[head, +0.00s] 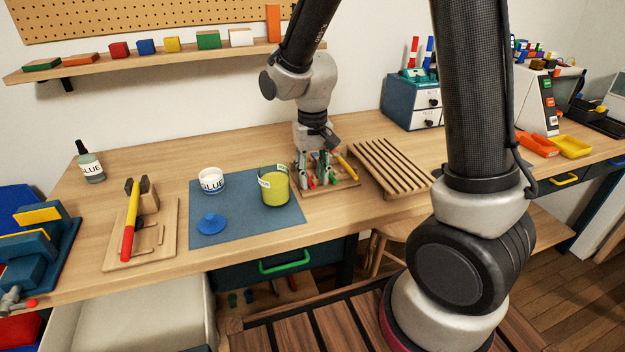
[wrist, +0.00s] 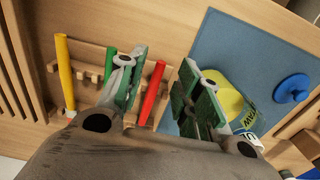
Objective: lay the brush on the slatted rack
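The slatted rack (head: 388,168) lies on the workbench, right of a low wooden tool holder (head: 343,186). Its slats also show at the left edge of the wrist view (wrist: 14,75). The holder bears slim tools: one with a yellow handle (wrist: 65,72) and one with a red handle (wrist: 153,92). My gripper (head: 318,168) is down at the holder, fingers spread. In the wrist view the red handle appears in the gap between the fingers (wrist: 163,95), nearer the left one, with no grip visible.
A drawer box (head: 412,103) stands behind the rack. The rack's top is clear.

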